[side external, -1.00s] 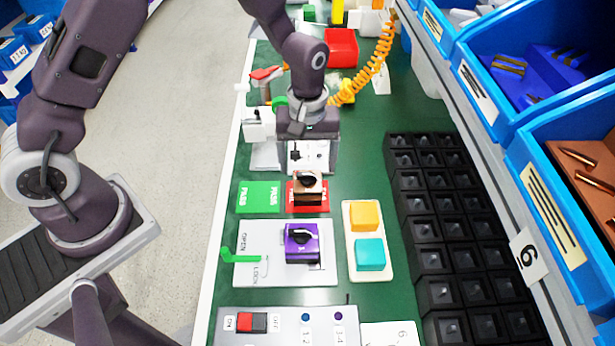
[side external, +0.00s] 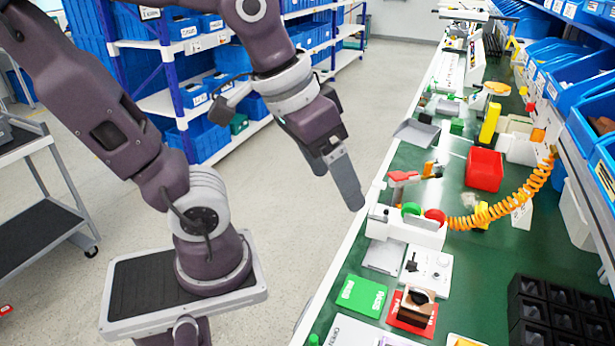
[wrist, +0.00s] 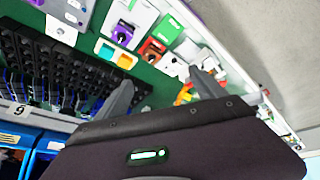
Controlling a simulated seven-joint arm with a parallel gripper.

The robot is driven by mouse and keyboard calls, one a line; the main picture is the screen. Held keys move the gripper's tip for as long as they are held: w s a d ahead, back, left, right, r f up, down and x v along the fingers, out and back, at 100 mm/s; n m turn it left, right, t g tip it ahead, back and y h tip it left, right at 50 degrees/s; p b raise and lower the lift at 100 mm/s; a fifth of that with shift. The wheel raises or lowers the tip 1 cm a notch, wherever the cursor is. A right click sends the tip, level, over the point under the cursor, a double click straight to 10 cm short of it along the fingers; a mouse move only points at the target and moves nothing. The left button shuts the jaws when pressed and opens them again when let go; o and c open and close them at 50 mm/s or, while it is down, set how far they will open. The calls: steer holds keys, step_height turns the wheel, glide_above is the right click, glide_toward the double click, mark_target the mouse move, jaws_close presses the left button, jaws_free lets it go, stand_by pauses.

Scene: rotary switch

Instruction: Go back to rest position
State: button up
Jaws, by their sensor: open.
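My gripper (side external: 348,185) is raised beside the green bench's left edge, over the floor in the side view, and holds nothing. In the wrist view its two fingers (wrist: 163,92) stand wide apart with only the bench far below between them. A brown block with a black knob (side external: 415,305) sits on the red card on the bench, clear of my gripper. A white plate with a small dark knob (side external: 427,268) lies just behind it. A purple block with a black knob (wrist: 122,33) shows in the wrist view.
A green card (side external: 361,296) lies beside the red one. A white fixture (side external: 408,228) with an orange coiled hose (side external: 520,205) stands near the bench's left edge. A red bin (side external: 484,169) and black compartments (side external: 560,305) are farther right. Floor space beside the bench is open.

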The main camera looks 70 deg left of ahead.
steer(key=shift+s+a+m+t, duration=0.2)
steer(key=shift+s+m, duration=0.1)
steer(key=shift+s, duration=0.65)
steer(key=shift+s+a+m+t, duration=0.1)
steer(key=shift+s+m+t, duration=0.15)
steer(key=shift+s, duration=0.65)
